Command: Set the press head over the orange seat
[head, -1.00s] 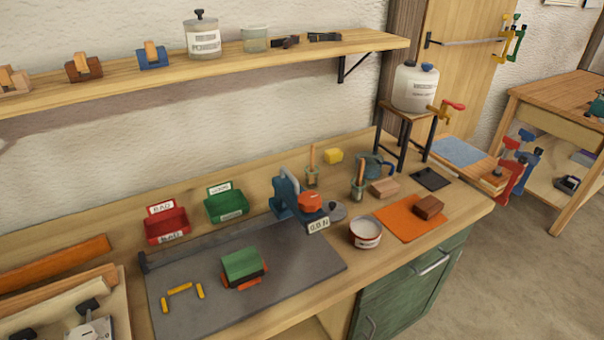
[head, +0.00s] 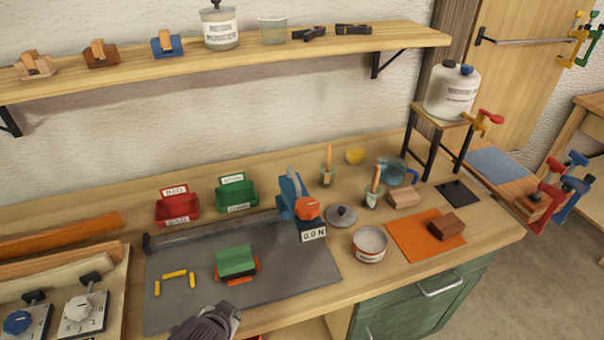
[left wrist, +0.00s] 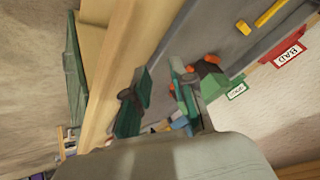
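The blue press (head: 291,192) stands at the right back of the grey plate (head: 180,310), with an orange part (head: 306,208) at its front above a 0.0 N display (head: 313,235). A green block (head: 235,260) sits on the plate, with orange pieces (head: 239,281) at its sides and front. I cannot tell for sure which orange part is the seat. My left gripper (head: 212,322) is at the plate's front edge, nearer than the green block. In the left wrist view its fingers (left wrist: 160,78) are apart, with nothing seen between them. My right gripper is out of view.
Yellow strips (head: 175,274) lie left of the block. A red bin (head: 178,208) and green bin (head: 238,194) stand behind the plate. To the right are a white tub (head: 370,244), a round lid (head: 342,215) and an orange mat (head: 405,246) bearing a brown block (head: 446,228).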

